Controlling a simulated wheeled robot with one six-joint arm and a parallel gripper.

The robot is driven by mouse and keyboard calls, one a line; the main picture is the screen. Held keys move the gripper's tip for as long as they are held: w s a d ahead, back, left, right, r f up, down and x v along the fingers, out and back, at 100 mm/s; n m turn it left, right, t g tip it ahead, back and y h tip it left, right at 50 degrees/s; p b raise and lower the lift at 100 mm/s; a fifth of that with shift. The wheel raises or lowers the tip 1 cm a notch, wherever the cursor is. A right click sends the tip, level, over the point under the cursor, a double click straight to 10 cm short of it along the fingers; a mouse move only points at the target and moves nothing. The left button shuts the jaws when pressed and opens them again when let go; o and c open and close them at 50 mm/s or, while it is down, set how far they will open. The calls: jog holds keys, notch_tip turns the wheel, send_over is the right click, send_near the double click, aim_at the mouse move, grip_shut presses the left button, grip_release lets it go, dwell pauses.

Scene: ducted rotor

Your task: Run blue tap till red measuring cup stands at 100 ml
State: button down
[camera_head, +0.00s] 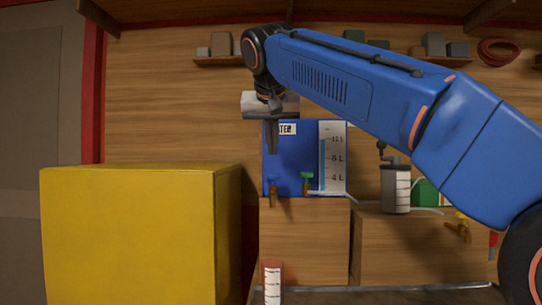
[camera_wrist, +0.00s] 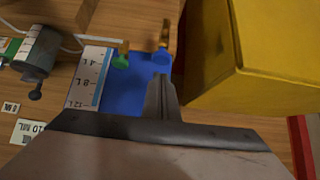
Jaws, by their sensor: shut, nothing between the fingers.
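The blue water tank (camera_head: 289,165) stands on a wooden block, with a litre scale on its right side. The blue tap (camera_head: 272,193), with a brass spout, is low on its front left; it also shows in the wrist view (camera_wrist: 161,55). The red measuring cup (camera_head: 271,283), with a white scale strip, stands below at the bottom edge, partly cut off; its water level cannot be read. My gripper (camera_head: 271,150) points down in front of the tank, above the blue tap and apart from it. Its fingers are shut and empty, also in the wrist view (camera_wrist: 161,82).
A green tap (camera_head: 306,182) is right of the blue one. A large yellow box (camera_head: 130,235) stands close on the left. A grey-white canister (camera_head: 396,188) and a yellow tap (camera_head: 461,226) are on the right. A shelf with small blocks runs behind my arm.

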jog(key=v, duration=0.5)
jog(key=shift+s+r, duration=0.3)
jog(key=s+d+f+n+g, duration=0.1)
jog(key=s+d+f, duration=0.3)
jog(key=d+f, duration=0.65)
jog(key=s+d+f+g, duration=0.1)
jog(key=s+d+f, duration=0.3)
jog(key=d+f, duration=0.6)
jog(key=s+d+f, duration=0.3)
jog(key=s+f, duration=0.3)
jog(key=f, duration=0.5)
jog(key=s+d+f+g, duration=0.1)
jog(key=s+d+f, duration=0.1)
jog(key=s+f, duration=0.5)
jog(key=s+d+f+g, duration=0.1)
jog(key=s+d+f, duration=0.2)
jog(key=s+f, duration=0.4)
notch_tip(320, 180, down, 10)
jog(key=shift+d+r+m, duration=0.15)
jog(key=shift+d+m, duration=0.15)
jog(key=shift+d, duration=0.1)
